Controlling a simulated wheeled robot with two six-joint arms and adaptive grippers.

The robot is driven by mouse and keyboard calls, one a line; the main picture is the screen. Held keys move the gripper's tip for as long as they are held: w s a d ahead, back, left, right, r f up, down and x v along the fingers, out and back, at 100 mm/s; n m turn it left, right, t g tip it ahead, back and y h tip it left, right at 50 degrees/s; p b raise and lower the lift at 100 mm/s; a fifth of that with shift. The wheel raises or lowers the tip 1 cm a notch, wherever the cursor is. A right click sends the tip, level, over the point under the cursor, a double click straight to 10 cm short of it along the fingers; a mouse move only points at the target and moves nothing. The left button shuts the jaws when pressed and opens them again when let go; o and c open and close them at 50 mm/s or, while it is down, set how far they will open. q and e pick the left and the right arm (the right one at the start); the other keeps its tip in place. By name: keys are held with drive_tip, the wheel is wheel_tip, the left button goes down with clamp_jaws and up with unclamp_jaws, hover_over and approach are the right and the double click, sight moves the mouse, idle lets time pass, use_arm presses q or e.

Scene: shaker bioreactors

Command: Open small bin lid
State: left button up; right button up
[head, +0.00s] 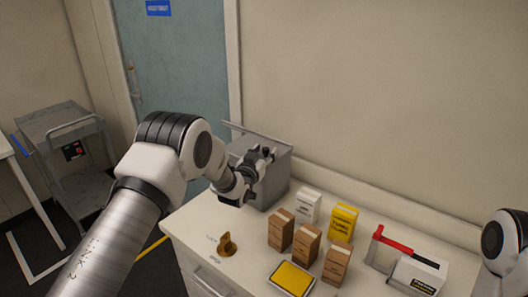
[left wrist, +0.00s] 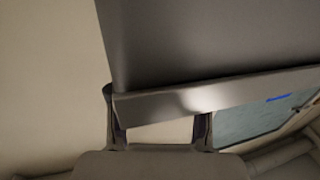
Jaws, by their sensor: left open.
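The small bin is a grey metal box (head: 274,180) at the back left corner of the white counter in the head view. A thin grey edge, apparently its lid (head: 258,133), runs along its top; how far the lid stands open is unclear. My left gripper (head: 266,154) is at the upper part of the bin, partly hiding it. In the left wrist view, a grey panel with a folded lip (left wrist: 190,102) fills the top. The open left fingers (left wrist: 158,132) reach up to this lip, one near each side; contact is unclear. My right gripper is out of view.
Brown, white and yellow cartons (head: 307,243) stand right of the bin. A brass-coloured object (head: 227,245), a yellow-topped box (head: 291,279) and a red-handled device (head: 414,266) share the counter (head: 191,232). A wall is close behind; a grey cart (head: 66,135) stands left.

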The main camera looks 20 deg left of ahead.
sight(231, 145)
use_arm(q)
drive_tip(key=shift+w+f, duration=0.1)
drive_tip(key=shift+w, duration=0.05)
clamp_jaws()
drive_tip(key=a+b, duration=0.1)
drive_tip(key=a, duration=0.1)
drive_tip(key=w+a+b, duration=0.2)
drive_tip(key=a, duration=0.1)
drive_tip(key=shift+a+f+b, duration=0.25)
drive_tip(key=shift+a+b, duration=0.05)
drive_tip(key=shift+b, duration=0.05)
drive_tip(key=w+a+b, duration=0.1)
drive_tip(key=a, duration=0.1)
drive_tip(key=w+a, duration=0.1)
drive_tip(key=a, duration=0.2)
drive_tip(key=w+a+b, duration=0.1)
drive_tip(key=a, duration=0.2)
drive_tip(key=shift+r+b, duration=0.25)
drive_tip(key=shift+b, duration=0.1)
unclamp_jaws()
drive_tip(key=shift+s+r, duration=0.1)
drive_tip(key=shift+d, duration=0.1)
